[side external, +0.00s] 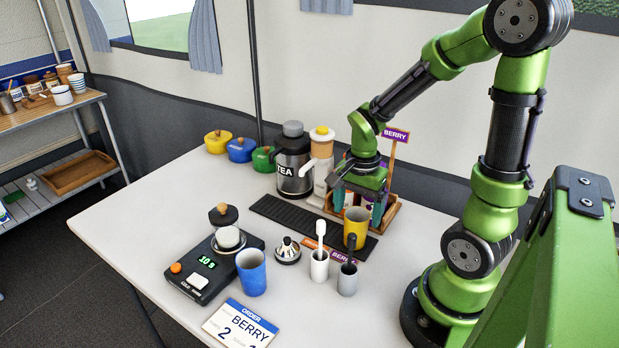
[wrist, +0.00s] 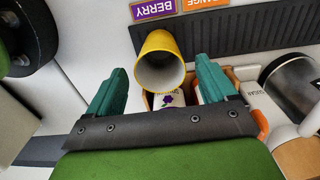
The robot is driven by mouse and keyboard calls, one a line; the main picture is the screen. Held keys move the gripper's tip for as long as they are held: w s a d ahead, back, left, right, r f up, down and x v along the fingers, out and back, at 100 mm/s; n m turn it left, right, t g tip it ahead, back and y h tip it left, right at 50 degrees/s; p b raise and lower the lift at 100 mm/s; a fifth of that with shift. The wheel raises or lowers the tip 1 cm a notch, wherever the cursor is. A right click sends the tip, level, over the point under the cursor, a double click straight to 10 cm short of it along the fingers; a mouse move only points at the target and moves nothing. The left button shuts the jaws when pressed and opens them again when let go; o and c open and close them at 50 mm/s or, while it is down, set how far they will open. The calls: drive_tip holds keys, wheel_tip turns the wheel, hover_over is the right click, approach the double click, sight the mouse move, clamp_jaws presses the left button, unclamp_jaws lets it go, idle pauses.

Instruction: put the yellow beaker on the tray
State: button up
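The yellow beaker (side external: 356,226) is upright, directly below my gripper (side external: 358,212). In the wrist view the beaker (wrist: 158,42) shows its open mouth between the teal fingertips of my gripper (wrist: 161,66), with a gap on each side. My gripper is open and points down. I cannot tell how far the fingertips reach down beside it. A long black ribbed tray (side external: 277,211) lies flat on the table, its right end partly hidden behind the beaker. It also shows in the wrist view (wrist: 260,38).
The tea canister (side external: 293,165), a dispenser (side external: 322,158) and a wooden crate (side external: 393,209) stand behind. In front are a blue beaker (side external: 251,275), scale (side external: 203,268), two small cups with tools (side external: 319,267) and an order card (side external: 239,325). The table's left side is clear.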

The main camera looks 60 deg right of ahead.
wheel_tip(320, 180, up, 12)
drive_tip(key=a+r+n+t+y, duration=0.1)
drive_tip(key=a+r+n+t, duration=0.1)
drive_tip(key=a+n, duration=0.4)
drive_tip(key=a+r+n+t+y, duration=0.1)
drive_tip(key=a+r+n+t, duration=0.1)
drive_tip(key=a+n+t, duration=0.3)
drive_tip(key=a+n, duration=0.1)
drive_tip(key=n, duration=0.2)
drive_tip(key=shift+s+a, duration=0.2)
